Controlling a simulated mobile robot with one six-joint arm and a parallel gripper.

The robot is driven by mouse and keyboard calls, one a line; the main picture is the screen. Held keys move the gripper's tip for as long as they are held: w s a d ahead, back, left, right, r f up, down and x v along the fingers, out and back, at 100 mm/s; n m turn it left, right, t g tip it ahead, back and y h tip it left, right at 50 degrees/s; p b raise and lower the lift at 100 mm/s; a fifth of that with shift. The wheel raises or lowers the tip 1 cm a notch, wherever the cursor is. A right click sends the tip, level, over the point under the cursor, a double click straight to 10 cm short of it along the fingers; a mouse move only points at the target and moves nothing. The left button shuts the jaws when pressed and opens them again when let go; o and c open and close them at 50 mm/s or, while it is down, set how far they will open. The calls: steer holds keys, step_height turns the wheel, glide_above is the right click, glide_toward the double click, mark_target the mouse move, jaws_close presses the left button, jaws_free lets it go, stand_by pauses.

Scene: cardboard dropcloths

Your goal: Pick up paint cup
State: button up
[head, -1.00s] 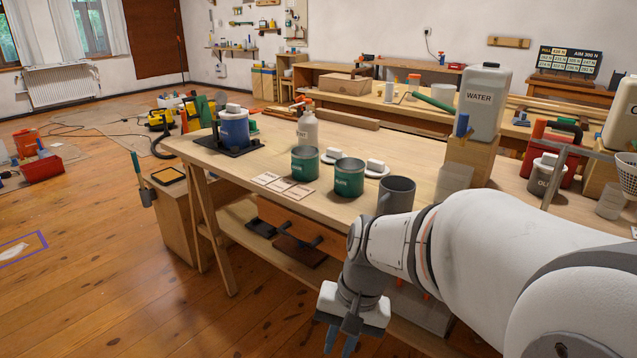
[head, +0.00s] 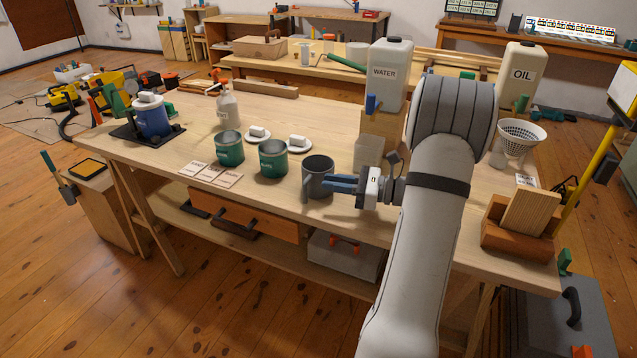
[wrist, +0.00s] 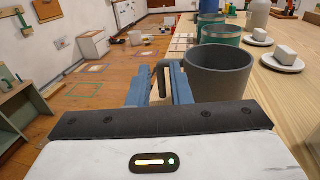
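The paint cup appears to be the dark grey cup (head: 319,175) with a side handle, upright near the bench's front edge. In the wrist view the cup (wrist: 222,72) is at upper right, its handle (wrist: 161,68) toward the left. My gripper (head: 329,184) is level beside the cup, its blue fingers reaching it from the right. In the wrist view my gripper (wrist: 160,85) is open, with one finger on each side of the handle; a gap shows between them. Whether the fingers touch the cup is unclear.
Two green cups (head: 273,163) stand left of the grey cup, with cards (head: 210,176) before them and white blocks on saucers behind. A clear container (head: 368,152) and water jug (head: 389,76) stand behind my gripper. A wooden block stand (head: 518,232) is at right.

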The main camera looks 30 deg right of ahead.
mark_target(305, 204)
step_height(305, 204, down, 4)
steer(key=shift+b, duration=0.35)
steer(key=shift+w+a+f, duration=0.1)
steer(key=shift+a+f, duration=0.1)
steer(key=shift+f, duration=0.05)
steer(key=b+x, duration=0.1)
steer(key=x, duration=0.6)
steer(key=shift+w+r, duration=0.1)
steer(key=shift+c, duration=0.4)
jaws_close()
